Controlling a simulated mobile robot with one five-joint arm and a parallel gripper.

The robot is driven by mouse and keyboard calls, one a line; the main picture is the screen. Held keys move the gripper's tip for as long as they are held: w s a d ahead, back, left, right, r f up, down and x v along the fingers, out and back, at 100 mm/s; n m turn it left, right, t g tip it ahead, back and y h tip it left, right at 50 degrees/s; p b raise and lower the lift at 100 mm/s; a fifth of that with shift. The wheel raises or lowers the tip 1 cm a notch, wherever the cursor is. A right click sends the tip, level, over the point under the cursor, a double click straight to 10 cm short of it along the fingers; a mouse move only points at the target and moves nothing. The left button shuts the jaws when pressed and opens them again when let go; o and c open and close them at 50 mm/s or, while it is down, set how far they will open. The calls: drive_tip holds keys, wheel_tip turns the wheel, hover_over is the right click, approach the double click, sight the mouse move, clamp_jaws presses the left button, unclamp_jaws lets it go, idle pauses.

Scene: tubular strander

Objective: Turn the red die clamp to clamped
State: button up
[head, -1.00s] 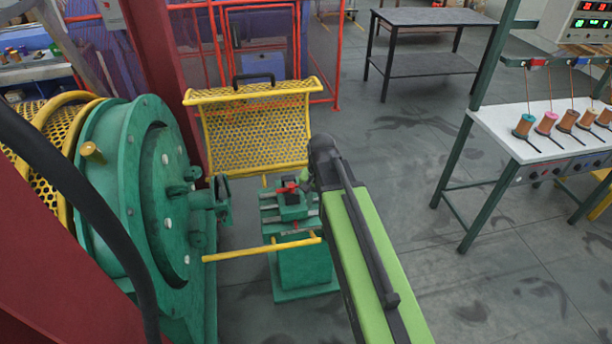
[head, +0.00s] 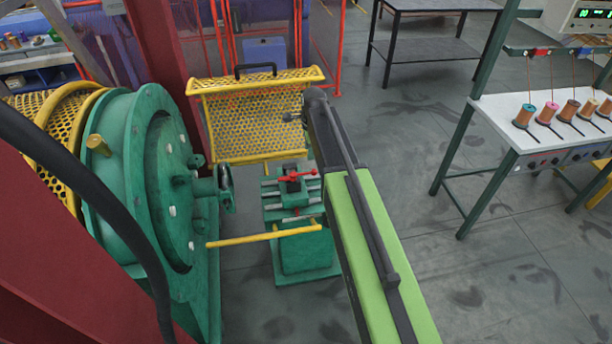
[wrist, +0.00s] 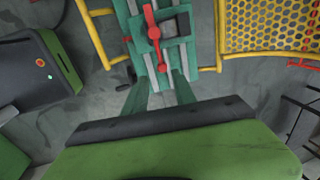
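The red die clamp (head: 298,177) sits on top of the green die stand (head: 305,258), and its bar lies roughly left to right in the head view. In the wrist view the red clamp (wrist: 153,33) is a bar with a round hub, running lengthwise over the green stand beside a dark square opening. My gripper (head: 290,117) shows only as a small dark shape at the end of my green and black arm, above and apart from the clamp. Its fingers are too small to read. In the wrist view, a green and black part of mine fills the bottom.
The yellow mesh guard (head: 255,118) stands behind the clamp. A yellow bar (head: 262,237) crosses in front of the stand. The large green drum (head: 150,190) is at left. A spool table (head: 550,125) is at right, with open floor between it and my arm.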

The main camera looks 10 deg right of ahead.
sight(308, 173)
drive_tip(key=w+f+b, duration=0.1)
drive_tip(key=f+b, duration=0.2)
drive_tip(key=f, duration=0.1)
drive_tip(key=f+b, duration=0.4)
drive_tip(key=w+f+b, duration=0.1)
drive_tip(key=f+b, duration=0.3)
drive_tip(key=f, duration=0.1)
drive_tip(key=shift+w, duration=0.3)
drive_tip(key=shift+r, duration=0.1)
clamp_jaws()
idle(0.4)
